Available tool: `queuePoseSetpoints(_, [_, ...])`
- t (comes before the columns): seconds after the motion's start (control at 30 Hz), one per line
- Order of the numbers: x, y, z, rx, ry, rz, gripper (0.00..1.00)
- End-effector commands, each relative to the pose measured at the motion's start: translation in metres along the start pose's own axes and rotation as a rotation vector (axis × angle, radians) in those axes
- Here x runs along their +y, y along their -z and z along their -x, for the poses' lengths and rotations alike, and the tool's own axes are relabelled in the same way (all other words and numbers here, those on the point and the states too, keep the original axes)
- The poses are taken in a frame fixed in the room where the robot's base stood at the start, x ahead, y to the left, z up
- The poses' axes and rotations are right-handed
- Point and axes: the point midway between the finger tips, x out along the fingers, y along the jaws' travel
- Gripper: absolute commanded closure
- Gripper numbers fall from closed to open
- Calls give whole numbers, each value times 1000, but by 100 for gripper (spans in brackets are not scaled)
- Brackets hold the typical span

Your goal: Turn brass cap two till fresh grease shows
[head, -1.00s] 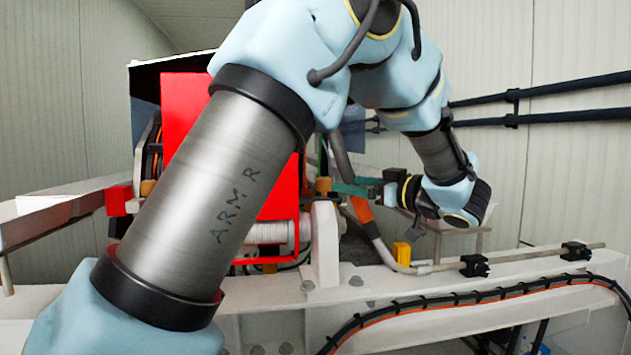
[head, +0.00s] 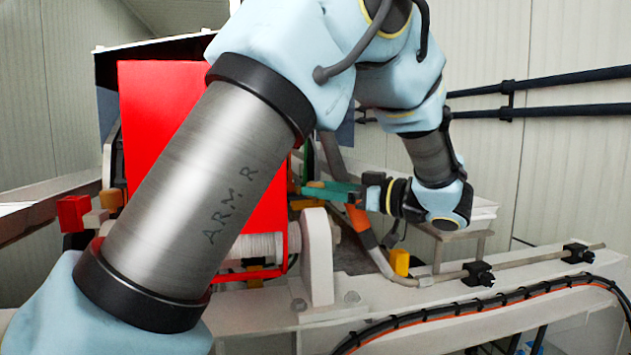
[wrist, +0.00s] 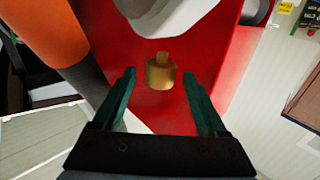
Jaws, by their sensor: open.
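A brass cap (wrist: 161,76) with a small square top stands out from a red surface in the wrist view. My gripper (wrist: 158,73) is open, and its two green fingers are spread to the left and right of the cap, with gaps on both sides. I cannot tell how far the cap is beyond the fingertips. No number or grease shows on it. In the head view the green fingers (head: 326,193) reach left toward the red housing (head: 155,110), near small brass-coloured parts (head: 308,203).
An orange sleeve on a grey hose (head: 358,217) runs down close to my gripper. A yellow block (head: 400,262) and a pipe with black clamps (head: 478,273) lie below on the pale frame. A white upright plate (head: 317,255) stands below the fingers.

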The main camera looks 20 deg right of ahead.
Motion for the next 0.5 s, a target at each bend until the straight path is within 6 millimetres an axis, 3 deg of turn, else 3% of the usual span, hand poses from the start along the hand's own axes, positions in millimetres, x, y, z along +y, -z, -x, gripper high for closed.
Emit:
queuePoseSetpoints(0.2, [0,1,-20,0,1,0,25])
queuePoseSetpoints(0.5, [0,0,-22,0,0,1,25])
